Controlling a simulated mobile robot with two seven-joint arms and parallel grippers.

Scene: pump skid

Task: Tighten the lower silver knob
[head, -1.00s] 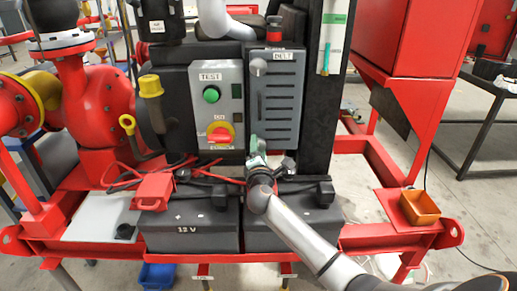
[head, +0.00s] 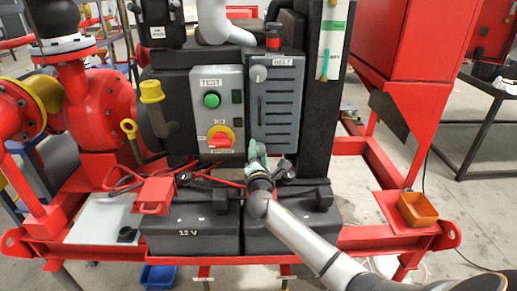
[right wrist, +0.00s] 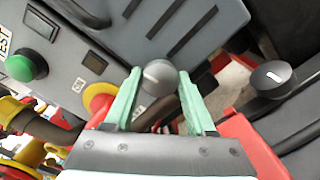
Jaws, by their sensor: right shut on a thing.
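The lower silver knob (right wrist: 160,76) is a round grey knob with a pale mark on its face. In the right wrist view it sits between the two pale green fingers of my right gripper (right wrist: 158,84), which is shut on it. In the head view my right gripper (head: 256,158) is at the bottom of the grey BELT panel (head: 277,110) and hides the lower knob. An upper silver knob (head: 258,73) at the panel's top left is free. My left gripper is not in view.
The TEST box (head: 217,130) with a green button (head: 211,100) and a red-and-yellow switch (head: 221,138) stands just left of the panel. Below are black batteries (head: 190,230), with red cables (head: 205,173) nearby. A dark round cap (right wrist: 273,79) is right of the fingers.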

